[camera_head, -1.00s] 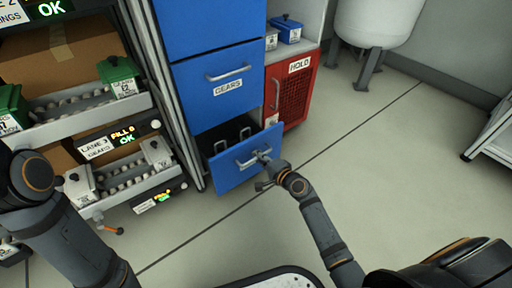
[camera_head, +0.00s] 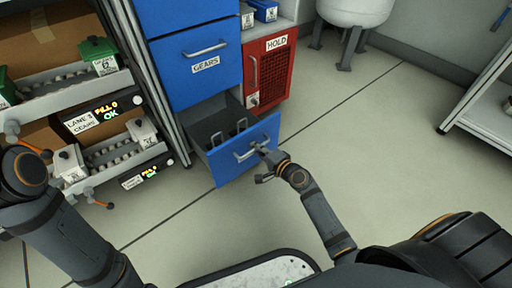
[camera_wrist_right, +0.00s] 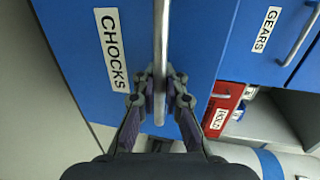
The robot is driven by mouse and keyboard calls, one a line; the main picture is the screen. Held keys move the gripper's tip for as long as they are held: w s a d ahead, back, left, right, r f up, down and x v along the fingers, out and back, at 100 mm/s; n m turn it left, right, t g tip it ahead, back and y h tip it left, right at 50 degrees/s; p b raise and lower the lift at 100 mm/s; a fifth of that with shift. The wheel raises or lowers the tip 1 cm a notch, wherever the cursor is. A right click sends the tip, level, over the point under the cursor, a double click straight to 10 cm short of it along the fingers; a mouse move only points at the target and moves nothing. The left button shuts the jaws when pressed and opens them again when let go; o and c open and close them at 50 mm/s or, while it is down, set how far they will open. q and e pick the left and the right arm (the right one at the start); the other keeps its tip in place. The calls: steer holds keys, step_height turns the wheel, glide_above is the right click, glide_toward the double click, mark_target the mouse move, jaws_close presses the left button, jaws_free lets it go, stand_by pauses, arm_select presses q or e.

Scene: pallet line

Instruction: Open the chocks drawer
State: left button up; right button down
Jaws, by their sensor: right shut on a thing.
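The chocks drawer (camera_head: 225,164) is the blue bottom drawer of the cabinet. It stands pulled partway out, with its grey inside showing. Two dark things with pale loop-like tops show inside it. Its CHOCKS label (camera_wrist_right: 111,50) is readable in the right wrist view. My right gripper (camera_head: 263,148) is at the bar handle (camera_head: 245,153) on the drawer front. In the right wrist view the fingers (camera_wrist_right: 161,80) are closed around the handle bar (camera_wrist_right: 160,35). My left arm shows at the left edge, but its gripper is not visible.
Above is the closed GEARS drawer (camera_head: 210,78). A red HOLD cabinet (camera_head: 276,75) stands just right of the drawers. Roller lanes with bins (camera_head: 145,131) stand at the left. The floor (camera_head: 350,140) in front and right is clear.

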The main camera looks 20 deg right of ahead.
steer(key=shift+r, duration=0.1)
steer(key=c, duration=1.7)
jaws_free()
steer(key=v, duration=1.2)
